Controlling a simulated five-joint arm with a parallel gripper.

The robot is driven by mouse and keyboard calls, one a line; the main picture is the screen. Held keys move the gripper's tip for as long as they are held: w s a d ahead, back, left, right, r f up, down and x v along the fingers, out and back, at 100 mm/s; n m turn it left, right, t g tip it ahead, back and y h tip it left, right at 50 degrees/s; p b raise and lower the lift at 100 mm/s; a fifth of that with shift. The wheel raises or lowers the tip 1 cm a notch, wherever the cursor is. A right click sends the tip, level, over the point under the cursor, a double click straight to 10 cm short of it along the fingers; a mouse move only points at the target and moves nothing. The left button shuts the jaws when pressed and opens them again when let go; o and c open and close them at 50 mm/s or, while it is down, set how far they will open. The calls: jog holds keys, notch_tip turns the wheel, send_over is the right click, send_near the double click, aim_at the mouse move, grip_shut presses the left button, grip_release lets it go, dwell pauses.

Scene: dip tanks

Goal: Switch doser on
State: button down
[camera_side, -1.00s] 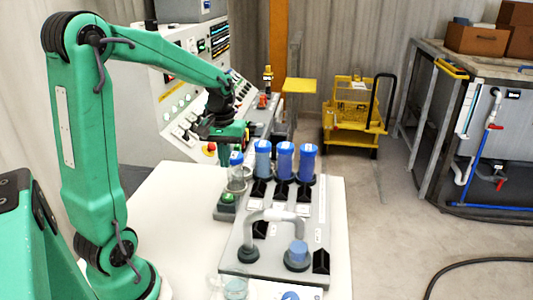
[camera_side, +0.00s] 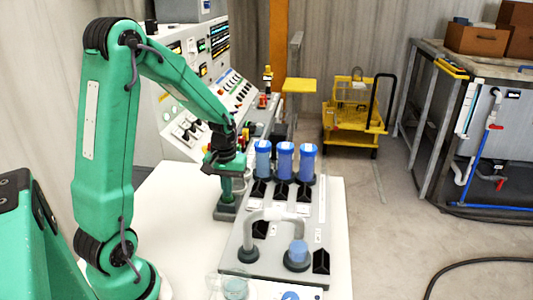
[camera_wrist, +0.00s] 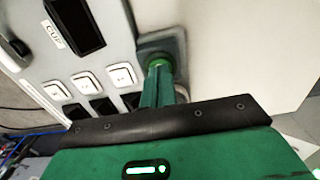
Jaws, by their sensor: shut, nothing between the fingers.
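The doser (camera_side: 226,213) is a small unit with a dark grey base at the left edge of the grey board. Its round green button (camera_wrist: 158,62) shows in the wrist view just beyond my fingertips, partly covered by them. My gripper (camera_side: 228,190) is shut and empty, pointing down over the button in the side view. In the wrist view its green fingers (camera_wrist: 155,88) reach to the button's edge; I cannot tell whether they touch it. The gripper hides the button and most of a clear vessel behind it in the side view.
Three blue cylinders (camera_side: 285,162) stand at the back of the grey board (camera_side: 315,235). White square switches (camera_wrist: 122,75) and black slots lie beside the doser. The white table (camera_side: 185,215) is clear to the left.

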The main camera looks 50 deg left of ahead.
jog(key=shift+s+f, duration=0.15)
jog(key=shift+f, duration=0.9)
notch_tip(320, 180, up, 16)
jog(key=shift+w+f, duration=0.25)
jog(key=shift+w, duration=0.15)
